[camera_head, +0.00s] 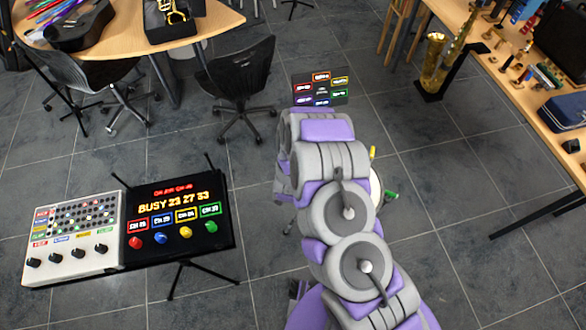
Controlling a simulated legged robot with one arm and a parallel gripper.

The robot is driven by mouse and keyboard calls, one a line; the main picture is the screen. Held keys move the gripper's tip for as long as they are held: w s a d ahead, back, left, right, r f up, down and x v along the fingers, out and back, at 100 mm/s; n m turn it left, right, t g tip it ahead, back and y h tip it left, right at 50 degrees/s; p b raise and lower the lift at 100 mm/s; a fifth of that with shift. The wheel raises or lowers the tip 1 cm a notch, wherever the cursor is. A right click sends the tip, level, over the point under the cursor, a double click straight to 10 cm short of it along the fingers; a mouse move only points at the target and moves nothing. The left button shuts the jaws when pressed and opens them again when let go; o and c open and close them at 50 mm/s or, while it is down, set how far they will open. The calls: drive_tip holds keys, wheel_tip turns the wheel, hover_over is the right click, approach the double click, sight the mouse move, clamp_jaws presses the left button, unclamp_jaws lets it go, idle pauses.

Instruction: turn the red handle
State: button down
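My purple-and-grey arm rises through the middle of the view. My gripper does not show; the arm links hide it or it is out of sight. Behind the arm's right side, a white round device (376,188) partly shows, with a yellow handle (372,152) and a green handle (391,195) sticking out. Its left part is hidden by my arm, and no red handle shows on it. On the black panel (222,240) at left, a red knob (135,242) sits left of blue, yellow and green knobs.
A grey control box (105,215) adjoins the black panel. A small dark display (320,88) with coloured labels stands beyond my arm. A black chair (240,80) and a wooden table (215,20) are at upper left. A long bench (555,130) runs along the right. Tiled floor is open between.

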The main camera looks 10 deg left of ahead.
idle(0.3)
drive_tip(key=c, duration=1.1)
unclamp_jaws()
drive_tip(key=shift+a, duration=0.1)
drive_tip(key=shift+r, duration=0.1)
drive_tip(key=p+v, duration=0.8)
drive_tip(key=v, duration=0.9)
drive_tip(key=shift+a, duration=0.15)
